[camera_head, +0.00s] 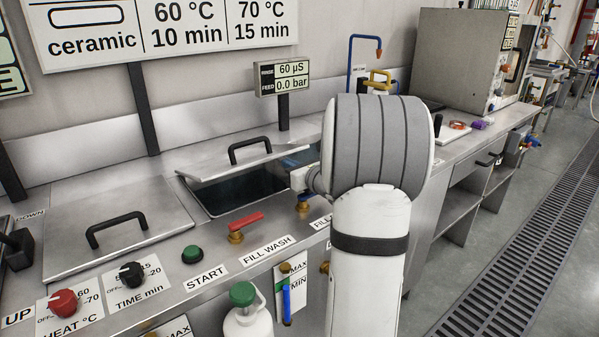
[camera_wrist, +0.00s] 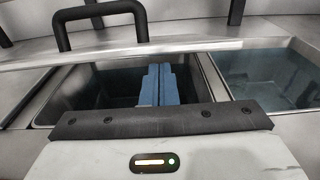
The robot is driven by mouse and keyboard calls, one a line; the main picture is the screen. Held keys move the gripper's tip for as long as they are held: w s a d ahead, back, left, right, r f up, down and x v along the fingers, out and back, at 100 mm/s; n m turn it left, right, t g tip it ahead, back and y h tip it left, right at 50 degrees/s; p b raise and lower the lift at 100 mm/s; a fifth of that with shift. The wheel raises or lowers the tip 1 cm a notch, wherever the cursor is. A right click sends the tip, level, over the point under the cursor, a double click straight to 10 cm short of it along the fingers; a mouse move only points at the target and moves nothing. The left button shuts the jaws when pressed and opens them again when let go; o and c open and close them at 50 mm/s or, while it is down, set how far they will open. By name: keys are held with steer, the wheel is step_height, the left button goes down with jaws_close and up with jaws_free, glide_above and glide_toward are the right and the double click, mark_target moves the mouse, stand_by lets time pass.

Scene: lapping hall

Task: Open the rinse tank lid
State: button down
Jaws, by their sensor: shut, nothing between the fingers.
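A steel lid with a black handle (camera_head: 250,149) sits tilted above a dark tank opening (camera_head: 240,191), its front edge raised. I take it for the rinse tank lid, though no label on it reads so. In the wrist view its handle (camera_wrist: 100,18) is at the upper left and the opening (camera_wrist: 105,90) lies below its edge. My gripper (camera_wrist: 158,72) is shut and empty, its blue fingers over the opening with tips near the lid's front edge. Contact cannot be told. In the head view my arm hides most of the gripper.
A flat closed lid (camera_head: 120,222) lies on the left. In the wrist view an uncovered basin (camera_wrist: 268,75) is on the right. A red-handled valve (camera_head: 245,222), a green button (camera_head: 192,254) and knobs line the front. A display post (camera_head: 283,108) and blue pipe (camera_head: 351,62) stand behind.

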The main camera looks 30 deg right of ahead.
steer(key=shift+w, duration=0.45)
steer(key=shift+r, duration=0.1)
